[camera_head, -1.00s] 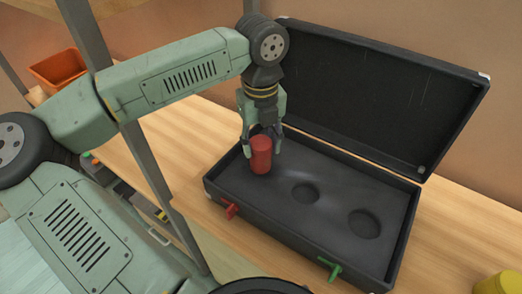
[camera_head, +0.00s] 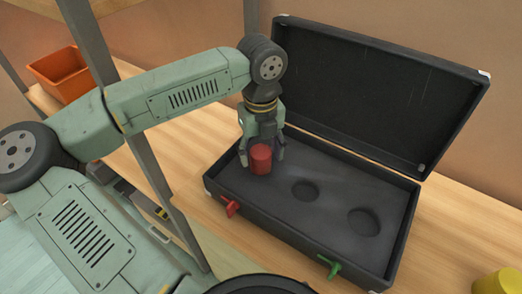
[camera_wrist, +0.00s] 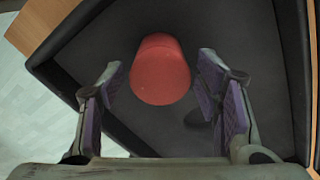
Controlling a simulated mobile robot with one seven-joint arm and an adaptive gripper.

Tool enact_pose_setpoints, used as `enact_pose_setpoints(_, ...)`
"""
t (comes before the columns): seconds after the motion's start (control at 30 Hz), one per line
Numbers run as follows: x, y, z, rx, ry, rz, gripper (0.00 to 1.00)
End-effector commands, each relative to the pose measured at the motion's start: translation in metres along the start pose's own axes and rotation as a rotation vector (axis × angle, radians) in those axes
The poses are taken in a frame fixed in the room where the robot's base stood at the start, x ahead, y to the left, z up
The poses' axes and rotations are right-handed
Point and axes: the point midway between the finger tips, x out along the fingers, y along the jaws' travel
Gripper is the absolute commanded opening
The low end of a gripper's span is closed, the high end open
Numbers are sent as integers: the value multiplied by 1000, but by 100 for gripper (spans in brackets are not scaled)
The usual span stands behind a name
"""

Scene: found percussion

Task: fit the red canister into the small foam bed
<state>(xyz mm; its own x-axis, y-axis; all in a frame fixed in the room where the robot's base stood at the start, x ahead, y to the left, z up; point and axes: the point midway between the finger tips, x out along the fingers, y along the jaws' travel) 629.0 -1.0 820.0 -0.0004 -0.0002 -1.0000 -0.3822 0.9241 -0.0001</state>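The red canister (camera_head: 261,158) stands upright at the left end of the foam (camera_head: 335,185) in the open black case. Its lower edge meets the foam; any recess around its base is hidden, so I cannot tell how deep it sits. My gripper (camera_head: 262,163) points down over it with a finger on each side. In the wrist view the canister (camera_wrist: 160,75) shows between the fingers (camera_wrist: 160,85), with gaps on both sides; the gripper is open. Two empty round recesses show in the foam: a smaller one (camera_head: 305,191) in the middle and a larger one (camera_head: 363,222) to the right.
The case lid (camera_head: 375,90) stands open behind. A red latch (camera_head: 230,206) and a green latch (camera_head: 331,266) stick out at the case front. A yellow object (camera_head: 497,284) is at lower right, an orange bin (camera_head: 62,74) at far left. A grey post (camera_head: 140,150) stands left of the case.

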Motion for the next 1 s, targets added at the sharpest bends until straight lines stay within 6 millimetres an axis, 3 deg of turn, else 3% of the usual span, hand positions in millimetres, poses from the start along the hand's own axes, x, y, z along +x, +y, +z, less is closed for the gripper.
enact_pose_setpoints(0.47,-10,0,1,-1,-2,1,62)
enact_pose_setpoints(0.8,-81,0,1,-2,-4,1,62)
enact_pose_setpoints(1.0,-112,0,1,-1,-2,1,62)
